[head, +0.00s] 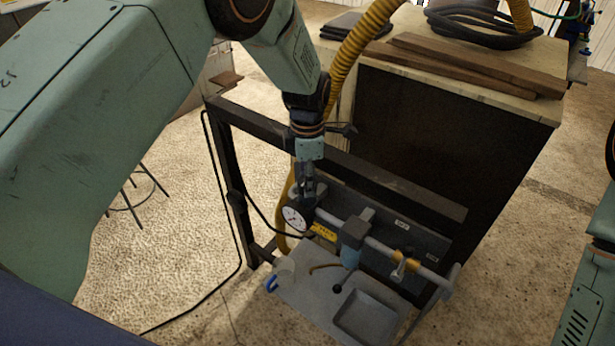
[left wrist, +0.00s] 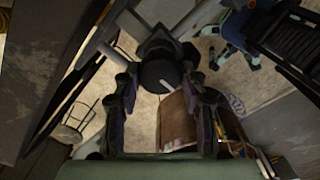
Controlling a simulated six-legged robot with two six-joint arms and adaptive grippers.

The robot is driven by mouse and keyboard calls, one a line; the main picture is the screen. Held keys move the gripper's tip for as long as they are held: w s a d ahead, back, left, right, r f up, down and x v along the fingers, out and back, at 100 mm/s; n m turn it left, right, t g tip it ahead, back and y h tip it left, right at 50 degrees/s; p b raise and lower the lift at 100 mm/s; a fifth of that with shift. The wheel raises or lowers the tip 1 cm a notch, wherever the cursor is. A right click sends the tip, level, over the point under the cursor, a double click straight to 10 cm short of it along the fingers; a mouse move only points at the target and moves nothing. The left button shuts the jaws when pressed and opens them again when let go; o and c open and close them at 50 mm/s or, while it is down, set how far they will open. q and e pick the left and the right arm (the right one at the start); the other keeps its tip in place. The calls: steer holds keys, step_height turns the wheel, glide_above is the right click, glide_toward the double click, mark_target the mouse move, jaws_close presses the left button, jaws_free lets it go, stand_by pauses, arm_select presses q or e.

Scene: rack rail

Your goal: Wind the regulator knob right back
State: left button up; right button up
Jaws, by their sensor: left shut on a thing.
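The regulator knob (left wrist: 160,76) is dark and round with a pale line on it, in the upper middle of the left wrist view. My left gripper (left wrist: 160,82) has one finger on each side of the knob and is shut on it. In the head view my left gripper (head: 308,192) points down at the rail, just above the round white-faced pressure gauge (head: 294,218). There the fingers mostly hide the knob. The gauge needle is too small to read. My right gripper is not in view.
A grey pipe (head: 380,247) runs right from the gauge with a blue-grey fitting (head: 353,232) and a brass valve (head: 402,264). Below is a grey tray (head: 370,315). A dark frame bar (head: 390,186) and a wood-topped cabinet (head: 450,115) stand behind. A yellow hose (head: 350,50) hangs close by.

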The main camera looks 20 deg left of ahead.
arm_select(q)
steer(key=o, duration=1.1)
steer(key=shift+o, duration=0.2)
step_height(320, 180, up, 12)
steer(key=shift+s, duration=0.1)
